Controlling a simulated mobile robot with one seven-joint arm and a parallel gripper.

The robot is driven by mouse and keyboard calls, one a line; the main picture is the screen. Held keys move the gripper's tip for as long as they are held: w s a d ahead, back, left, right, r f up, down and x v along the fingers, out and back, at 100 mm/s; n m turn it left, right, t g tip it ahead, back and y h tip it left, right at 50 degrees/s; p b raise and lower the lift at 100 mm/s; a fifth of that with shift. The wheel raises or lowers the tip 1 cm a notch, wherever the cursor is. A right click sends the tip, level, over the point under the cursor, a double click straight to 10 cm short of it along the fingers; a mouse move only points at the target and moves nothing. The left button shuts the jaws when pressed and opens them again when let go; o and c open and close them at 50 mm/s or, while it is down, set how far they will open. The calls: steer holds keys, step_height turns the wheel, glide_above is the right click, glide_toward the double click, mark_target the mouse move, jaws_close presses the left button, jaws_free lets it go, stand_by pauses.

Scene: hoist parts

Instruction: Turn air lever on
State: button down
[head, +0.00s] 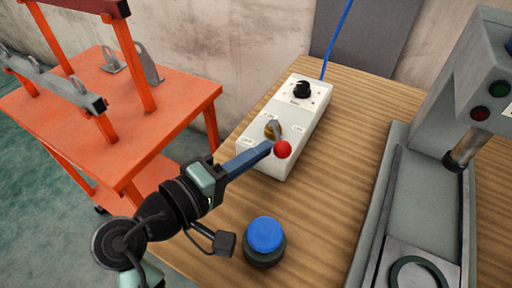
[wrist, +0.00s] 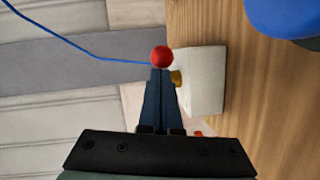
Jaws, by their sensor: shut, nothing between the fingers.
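The white control box (head: 298,112) stands on the wooden table, with a brass fitting (head: 273,128) on its top. The air lever's red ball knob (head: 283,149) shows near the box's front end; its stem is mostly hidden. My gripper (head: 268,147) is shut and empty, its blue-grey fingertips just left of the red ball. In the wrist view the shut fingertips (wrist: 160,71) end right at the red ball (wrist: 161,57), with the brass fitting (wrist: 177,78) to their right. I cannot tell whether they touch the ball.
A black dial (head: 302,90) sits at the box's far end, near a blue hose (head: 337,40). A blue button (head: 265,235) on a dark base stands in front. A grey press (head: 432,155) stands to the right. An orange cart (head: 120,120) stands left. Bare wood lies between box and press.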

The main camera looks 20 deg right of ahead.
steer(key=n+t+p, duration=0.1)
steer(key=s+d+n+t+y+p, duration=0.1)
steer(key=p, duration=0.1)
steer(key=shift+s+d+r, duration=0.1)
steer(key=shift+d+r, duration=0.1)
steer(key=shift+d, duration=0.1)
steer(key=s+d+n+t+y+p, duration=0.1)
steer(key=d+n+t+y+p, duration=0.4)
steer(key=p, duration=0.4)
steer(key=shift+d+f+t+y, duration=0.2)
steer(key=shift+d+t+y, duration=0.15)
steer(key=shift+d, duration=0.3)
